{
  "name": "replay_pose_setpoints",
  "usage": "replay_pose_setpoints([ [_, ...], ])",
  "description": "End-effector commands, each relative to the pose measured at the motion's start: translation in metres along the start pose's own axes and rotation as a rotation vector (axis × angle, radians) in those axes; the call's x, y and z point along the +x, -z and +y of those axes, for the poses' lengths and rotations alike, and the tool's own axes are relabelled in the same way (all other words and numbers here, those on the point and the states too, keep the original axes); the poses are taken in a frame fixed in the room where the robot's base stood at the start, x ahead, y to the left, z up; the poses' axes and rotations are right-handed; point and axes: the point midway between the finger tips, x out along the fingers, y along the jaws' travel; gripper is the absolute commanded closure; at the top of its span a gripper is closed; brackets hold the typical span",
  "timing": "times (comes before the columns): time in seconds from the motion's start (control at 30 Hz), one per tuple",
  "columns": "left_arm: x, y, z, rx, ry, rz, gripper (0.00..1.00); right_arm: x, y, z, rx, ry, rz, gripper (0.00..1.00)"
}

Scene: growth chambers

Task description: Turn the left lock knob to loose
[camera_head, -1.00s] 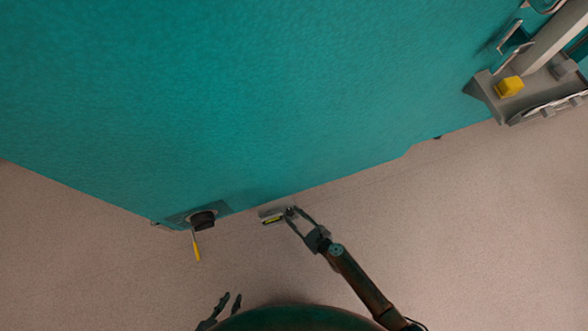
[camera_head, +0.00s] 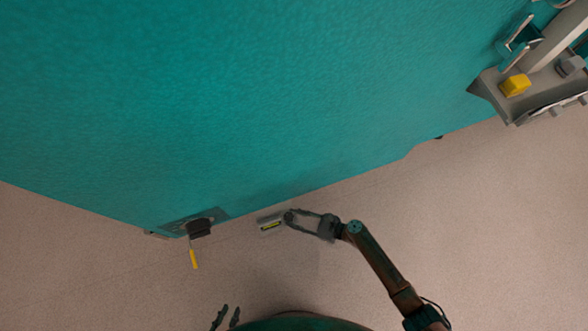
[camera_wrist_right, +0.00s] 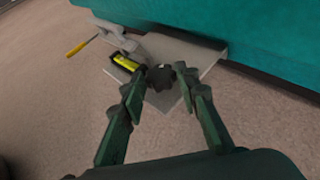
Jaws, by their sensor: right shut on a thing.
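The lock knob (camera_wrist_right: 160,77) is small, dark and lobed. It sits on a grey plate (camera_wrist_right: 205,55) at the foot of the teal chamber, beside a yellow-marked strip (camera_wrist_right: 127,62). In the head view the knob (camera_head: 289,217) is small and partly covered by my fingers. My right gripper (camera_wrist_right: 161,72) has one finger on each side of the knob and is shut on it; it also shows in the head view (camera_head: 292,218). My left gripper (camera_head: 231,309) is at the bottom edge, empty, with its fingertips apart; its base is hidden.
A black round fitting (camera_head: 200,228) with a yellow-tipped lever (camera_head: 193,259) is left of the knob, on the chamber's lower edge. A grey bracket with a yellow block (camera_head: 515,85) is at the upper right. The teal chamber wall (camera_head: 240,100) fills the top. The floor (camera_head: 480,220) is clear.

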Motion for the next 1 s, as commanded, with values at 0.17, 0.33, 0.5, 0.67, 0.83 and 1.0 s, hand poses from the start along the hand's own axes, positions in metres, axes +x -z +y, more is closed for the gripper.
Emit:
replay_pose_setpoints([
  [0.17, -0.0001, -0.0020, 0.0002, 0.004, -0.004, 0.011, 0.77, 0.0009, -0.0001, -0.0070, -0.064, -0.152, 0.003, 0.95],
  [0.33, -0.0001, -0.0017, 0.0003, 0.004, -0.004, 0.014, 0.77, 0.0020, -0.0011, -0.0094, -0.113, -0.272, 0.002, 0.95],
  [0.5, -0.0001, -0.0016, 0.0003, 0.004, -0.004, 0.015, 0.77, 0.0023, -0.0009, -0.0111, -0.145, -0.353, 0.002, 0.95],
  [0.67, 0.0000, -0.0016, 0.0002, 0.005, -0.004, 0.016, 0.77, 0.0031, -0.0012, -0.0113, -0.168, -0.407, 0.001, 0.95],
  [0.83, 0.0000, -0.0018, 0.0001, 0.005, -0.004, 0.016, 0.77, 0.0030, -0.0008, -0.0119, -0.182, -0.438, 0.002, 0.95],
  [1.0, 0.0000, -0.0019, 0.0001, 0.004, -0.004, 0.016, 0.77, 0.0029, 0.0000, -0.0118, -0.185, -0.448, 0.003, 0.95],
])
